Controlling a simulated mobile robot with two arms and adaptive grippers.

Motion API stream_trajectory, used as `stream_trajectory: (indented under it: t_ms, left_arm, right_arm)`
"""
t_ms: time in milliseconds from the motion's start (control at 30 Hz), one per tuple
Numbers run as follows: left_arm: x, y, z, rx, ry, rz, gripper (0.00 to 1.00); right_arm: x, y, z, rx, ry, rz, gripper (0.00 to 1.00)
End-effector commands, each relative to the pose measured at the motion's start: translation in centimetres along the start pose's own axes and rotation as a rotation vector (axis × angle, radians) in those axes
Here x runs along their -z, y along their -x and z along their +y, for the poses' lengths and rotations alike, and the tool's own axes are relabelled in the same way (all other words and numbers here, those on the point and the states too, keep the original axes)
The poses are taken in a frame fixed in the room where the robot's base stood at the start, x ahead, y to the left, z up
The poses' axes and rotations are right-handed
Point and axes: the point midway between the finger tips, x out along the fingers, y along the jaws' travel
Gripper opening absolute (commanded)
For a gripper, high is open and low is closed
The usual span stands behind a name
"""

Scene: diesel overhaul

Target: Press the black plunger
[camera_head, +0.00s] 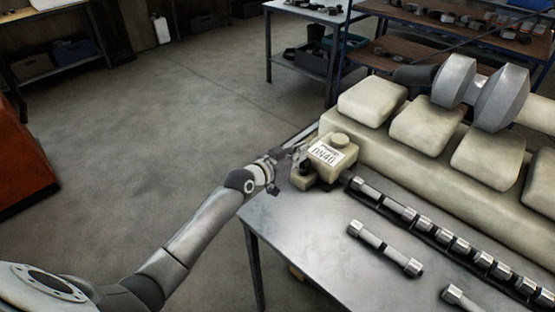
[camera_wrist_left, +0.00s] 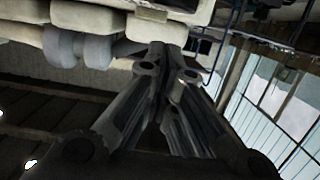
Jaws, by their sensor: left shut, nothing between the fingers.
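A small beige unit (camera_head: 333,160) with a white printed label and a round cap stands at the near-left end of the big beige engine block. A small dark part (camera_head: 305,168) shows on its left side; it may be the black plunger, but it is too small to be sure. My left gripper (camera_head: 298,152) is shut and empty, with its fingertips close to the unit's left side. I cannot tell whether it touches. In the left wrist view its shut fingers (camera_wrist_left: 170,62) point at the labelled unit (camera_wrist_left: 160,30); no plunger shows clearly there.
The grey metal table (camera_head: 300,225) carries the engine block (camera_head: 440,150) and a row of grey cylindrical parts (camera_head: 440,236). A loose shaft-like part (camera_head: 384,248) lies in front. Shelves (camera_head: 455,25) stand behind. The floor left of the table is clear.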

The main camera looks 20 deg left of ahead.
Motion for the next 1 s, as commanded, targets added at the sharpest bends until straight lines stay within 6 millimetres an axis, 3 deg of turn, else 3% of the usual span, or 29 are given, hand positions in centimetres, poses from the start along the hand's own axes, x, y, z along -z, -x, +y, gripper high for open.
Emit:
stream_trajectory:
  t_ms: [33, 500, 700, 1000]
  left_arm:
    - [-1.0, 1.0, -0.1, 0.001, -0.002, -0.008, 0.00]
    - [-0.8, 8.1, -0.1, 0.001, -0.001, -0.005, 0.00]
    - [-0.6, 9.2, 0.0, 0.001, 0.000, -0.004, 0.00]
    - [-0.5, 9.3, 0.0, 0.001, 0.000, -0.004, 0.00]
  right_arm:
    - [-0.2, -0.6, 0.0, 0.000, 0.000, -0.002, 0.57]
    - [0.1, -2.2, 0.1, -0.001, 0.000, 0.002, 0.57]
    - [0.0, -2.4, 0.1, -0.001, 0.000, 0.002, 0.57]
    - [0.0, -2.3, 0.1, -0.001, 0.000, 0.002, 0.57]
